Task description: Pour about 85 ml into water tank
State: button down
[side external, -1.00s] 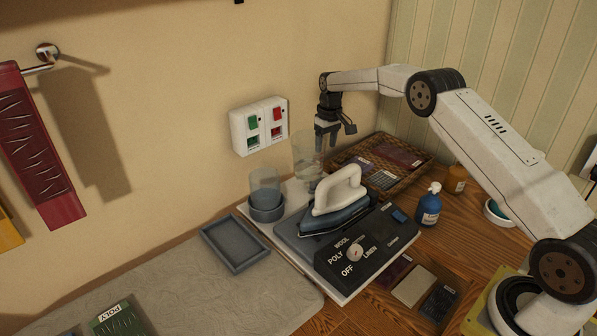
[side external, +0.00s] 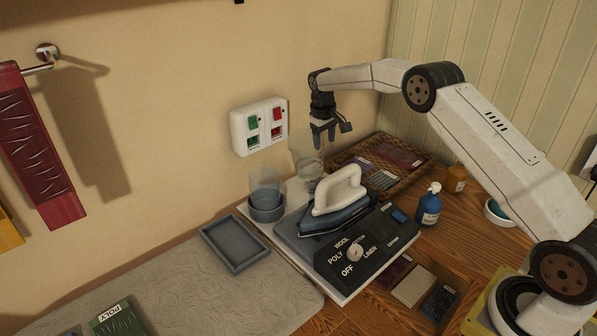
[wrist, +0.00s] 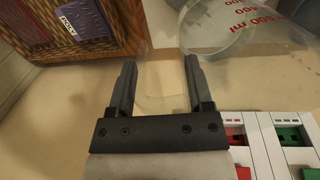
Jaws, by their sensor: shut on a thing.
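My gripper (side external: 322,146) is shut on a clear measuring jug (side external: 306,163), which is hard to make out against the wall. The jug leans to the left over the back of the white board. The wrist view shows my gripper (wrist: 159,65) with clear material between its fingers; red ml marks show on clear material at upper right. A clear cylinder in a blue-grey cup (side external: 266,209), apparently the water tank (side external: 264,184), stands just left of the jug. I cannot tell the liquid level in either, and no stream is visible.
A wicker tray (side external: 415,172) is behind at right. A switch box (side external: 259,126) is on the wall. An empty grey tray (side external: 235,244) lies at left.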

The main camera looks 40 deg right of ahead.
jog(key=a+r+h, duration=0.2)
jog(key=r, duration=0.1)
jog(key=shift+a+h, duration=0.2)
jog(key=shift+h, duration=0.1)
jog(key=a+r+h, duration=0.6)
jog(key=r+h, duration=0.1)
jog(key=shift+w+a+r+h, duration=0.15)
jog(key=shift+a+r+h, duration=0.05)
jog(key=shift+r+h, duration=0.1)
jog(key=shift+a+r+h, duration=0.3)
jog(key=shift+a+h, duration=0.05)
jog(key=shift+h, duration=0.15)
jog(key=shift+a+r+h, duration=0.2)
jog(key=shift+a+h, duration=0.05)
jog(key=shift+h, duration=0.05)
jog(key=shift+a+r+h, duration=0.35)
jog(key=shift+a+h, duration=0.05)
jog(key=shift+a, duration=0.1)
dwell(1.3)
jog(key=d+f+y, duration=0.3)
jog(key=y, duration=0.1)
jog(key=shift+d+f, duration=0.35)
